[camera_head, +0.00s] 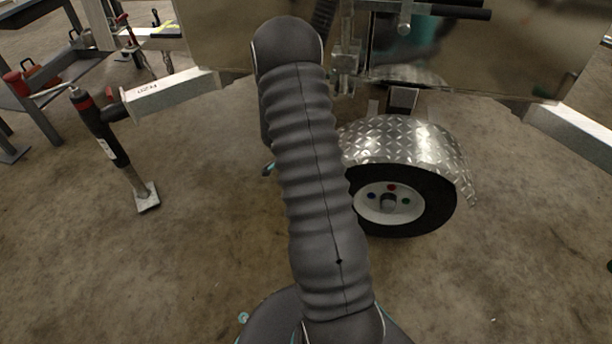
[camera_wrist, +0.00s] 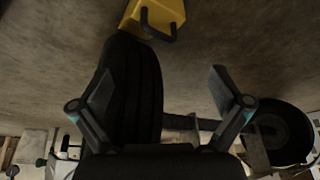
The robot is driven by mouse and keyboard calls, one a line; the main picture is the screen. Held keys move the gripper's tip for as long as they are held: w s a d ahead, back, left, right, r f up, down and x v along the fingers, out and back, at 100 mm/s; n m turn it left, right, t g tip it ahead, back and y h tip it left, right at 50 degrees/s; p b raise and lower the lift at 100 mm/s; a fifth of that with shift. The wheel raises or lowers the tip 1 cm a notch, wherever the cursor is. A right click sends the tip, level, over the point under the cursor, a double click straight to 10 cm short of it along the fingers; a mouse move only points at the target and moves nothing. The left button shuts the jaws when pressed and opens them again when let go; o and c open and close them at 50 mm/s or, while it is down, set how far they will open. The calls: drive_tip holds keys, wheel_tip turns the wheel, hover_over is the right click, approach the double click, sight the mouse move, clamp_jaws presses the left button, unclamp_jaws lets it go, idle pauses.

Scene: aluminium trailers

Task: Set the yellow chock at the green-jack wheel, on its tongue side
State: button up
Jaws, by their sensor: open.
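The yellow chock (camera_wrist: 158,14) with a dark handle shows at the top of the wrist view, partly cut off by the frame. It is on the floor at the end of a black tyre (camera_wrist: 135,80); I cannot tell whether they touch. My gripper (camera_wrist: 162,82) is open and empty, its fingers apart, with the chock beyond the fingertips. In the head view a wheel (camera_head: 432,205) with a white hub stands under a diamond-plate fender (camera_head: 400,138). My arm hides the floor left of it, and the chock is not visible there. I see no clearly green jack.
A black jack (camera_head: 103,130) with a red band stands at the left on a flat foot beside a pale trailer tongue (camera_head: 170,92). A grey shelf (camera_head: 50,85) is at far left. Another wheel (camera_wrist: 278,132) shows in the wrist view. The front floor is clear.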

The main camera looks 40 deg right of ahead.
drive_tip(key=b+x, duration=0.1)
drive_tip(key=x, duration=1.2)
drive_tip(key=shift+s+d+f, duration=0.15)
drive_tip(key=shift+f, duration=0.2)
